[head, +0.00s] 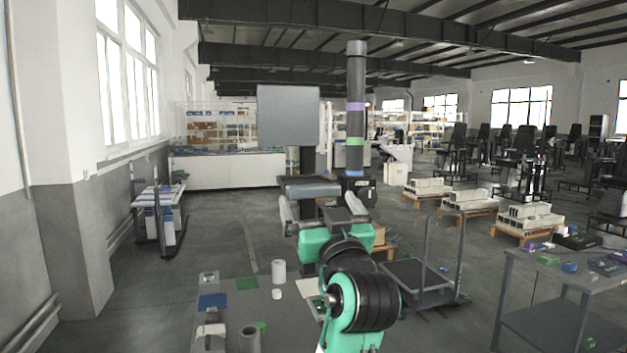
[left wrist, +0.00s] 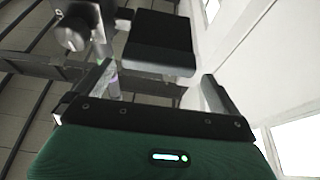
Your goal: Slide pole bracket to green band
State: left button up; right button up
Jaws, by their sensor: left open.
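A grey upright pole (head: 355,70) stands ahead of me in the head view. It carries a purple band (head: 355,106), a green band (head: 355,141) below it and a blue band (head: 355,173) lowest. Left of the pole are a flat grey panel (head: 288,115) and a lower dark slab (head: 310,187); I cannot tell which belongs to the bracket. My left gripper (head: 318,208) is open near the slab. In the left wrist view, a black block (left wrist: 160,45) lies beyond the open fingers (left wrist: 157,78), seemingly not gripped. My right gripper is not visible.
A flat cart (head: 415,278) with a tall handle stands right of my arm. A workbench (head: 545,270) with small items is at the right. Pallets with white boxes (head: 470,203) stand behind. A low surface with small parts (head: 240,300) is at lower left.

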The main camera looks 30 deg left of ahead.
aim_at(316, 193)
pick_arm(q)
jog(key=p+x, duration=0.1)
jog(key=x, duration=0.3)
jog(key=shift+r, duration=0.1)
jog(key=shift+w+a, duration=0.25)
jog(key=shift+w, duration=0.05)
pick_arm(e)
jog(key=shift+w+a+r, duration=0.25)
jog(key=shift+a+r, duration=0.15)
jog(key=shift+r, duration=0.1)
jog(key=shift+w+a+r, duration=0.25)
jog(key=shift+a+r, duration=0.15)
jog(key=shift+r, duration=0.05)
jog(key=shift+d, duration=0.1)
